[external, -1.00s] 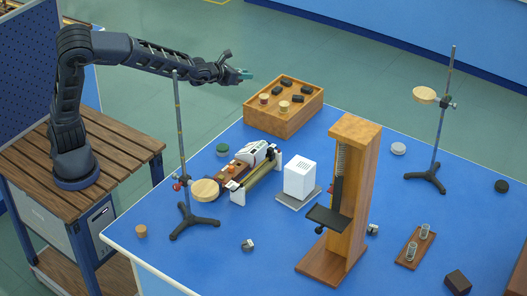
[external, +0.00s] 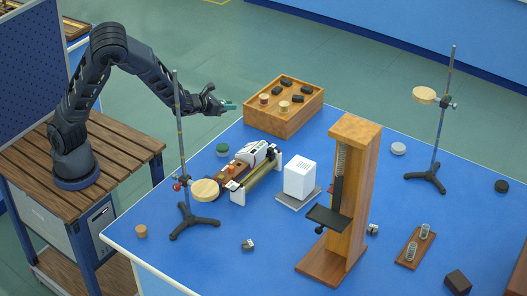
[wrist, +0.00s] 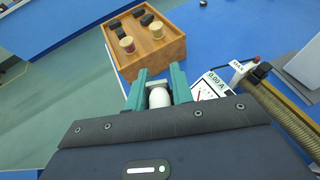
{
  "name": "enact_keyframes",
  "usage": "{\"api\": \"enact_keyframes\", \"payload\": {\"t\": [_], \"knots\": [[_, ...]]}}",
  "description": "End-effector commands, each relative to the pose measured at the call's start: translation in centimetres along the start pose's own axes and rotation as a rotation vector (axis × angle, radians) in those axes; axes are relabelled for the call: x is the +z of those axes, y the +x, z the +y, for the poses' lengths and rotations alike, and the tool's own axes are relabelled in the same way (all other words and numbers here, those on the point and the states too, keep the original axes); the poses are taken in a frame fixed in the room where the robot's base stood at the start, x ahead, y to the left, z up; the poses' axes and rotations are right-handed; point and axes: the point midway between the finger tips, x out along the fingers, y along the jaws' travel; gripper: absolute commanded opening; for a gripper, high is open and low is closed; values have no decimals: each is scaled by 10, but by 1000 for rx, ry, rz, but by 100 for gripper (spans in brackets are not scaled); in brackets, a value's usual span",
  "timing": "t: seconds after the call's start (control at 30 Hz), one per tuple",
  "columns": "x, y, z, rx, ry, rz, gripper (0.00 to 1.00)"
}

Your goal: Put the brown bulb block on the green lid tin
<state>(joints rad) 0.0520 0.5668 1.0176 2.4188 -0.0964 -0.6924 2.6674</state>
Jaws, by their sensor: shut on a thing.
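My gripper (external: 231,105) is in the air left of the wooden tray, above the far left table edge. In the wrist view its teal fingers (wrist: 159,88) are closed around a small pale, rounded thing (wrist: 160,97). Whether this is the bulb of the brown bulb block I cannot tell; no brown shows on it. In the external view the held thing is hidden. The green lid tin (external: 222,149) stands on the blue table, below my gripper in the picture. A brown block with orange parts (external: 228,174) lies beside the meter, near the tin.
A white-faced meter (external: 254,152) and rheostat stand near the tin. A stand with a round wooden disc (external: 205,191) rises on the left, its rod near my arm. A white box (external: 299,176) is further right.

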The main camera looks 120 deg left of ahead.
Motion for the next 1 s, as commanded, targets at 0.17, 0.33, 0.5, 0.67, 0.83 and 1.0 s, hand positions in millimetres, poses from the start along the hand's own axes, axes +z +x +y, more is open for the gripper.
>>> {"api": "enact_keyframes", "payload": {"t": [0.17,0.33,0.5,0.67,0.83,1.0], "knots": [[-33,14,2,4,2,3,1],[-65,27,2,3,3,3,1],[-95,40,2,3,2,2,1],[-113,47,1,1,1,2,1],[-120,50,0,1,1,1,1],[-136,56,1,2,2,2,1]]}}
